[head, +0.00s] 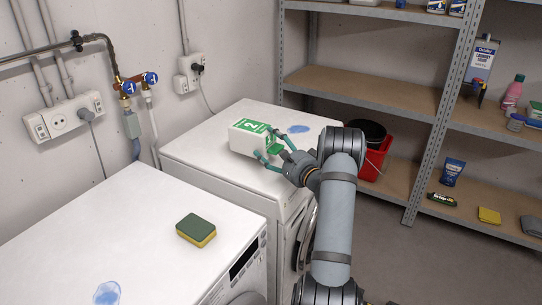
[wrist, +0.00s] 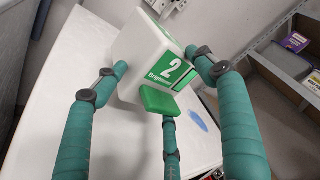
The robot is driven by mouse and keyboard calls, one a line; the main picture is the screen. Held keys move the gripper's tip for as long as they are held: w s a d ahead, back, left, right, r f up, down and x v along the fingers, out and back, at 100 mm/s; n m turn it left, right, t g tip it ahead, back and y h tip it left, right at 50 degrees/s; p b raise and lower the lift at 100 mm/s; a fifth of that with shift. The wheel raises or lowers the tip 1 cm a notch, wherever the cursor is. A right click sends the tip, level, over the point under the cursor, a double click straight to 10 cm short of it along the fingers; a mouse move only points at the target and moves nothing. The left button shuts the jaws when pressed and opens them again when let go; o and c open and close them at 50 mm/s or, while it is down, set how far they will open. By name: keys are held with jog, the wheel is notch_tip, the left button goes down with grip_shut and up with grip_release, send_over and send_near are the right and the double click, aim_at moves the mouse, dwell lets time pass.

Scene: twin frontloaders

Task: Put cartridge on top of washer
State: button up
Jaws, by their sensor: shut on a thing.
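The cartridge (head: 241,137) is a white box with a green label bearing a "2"; it lies tilted over the top of the rear white machine (head: 200,149). It also shows in the wrist view (wrist: 140,52), with a bright green flap (wrist: 157,100) near its lower edge. My gripper (head: 268,147) has teal fingers and is shut on the cartridge from its right side. In the wrist view its fingers (wrist: 160,75) are on either side of the box, with one below. I cannot tell whether the cartridge touches the machine top.
A blue spot (head: 299,129) marks the rear machine's top. The front machine (head: 130,215) carries a green-yellow sponge (head: 196,230) and another blue spot (head: 107,293). A red bucket (head: 374,165) and metal shelves (head: 360,91) stand to the right. Taps (head: 137,84) are on the wall.

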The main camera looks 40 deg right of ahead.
aim_at(269, 154)
jog(key=shift+f, duration=1.85)
jog(key=o, duration=1.9)
jog(key=shift+f, duration=0.1)
jog(key=shift+o, duration=0.2)
jog(key=shift+s, duration=0.15)
jog(key=s+a+b, duration=0.1)
jog(key=s+b, duration=0.1)
jog(key=s, duration=0.9)
jog(key=shift+s+b, duration=0.4)
jog(key=shift+a+f, duration=0.1)
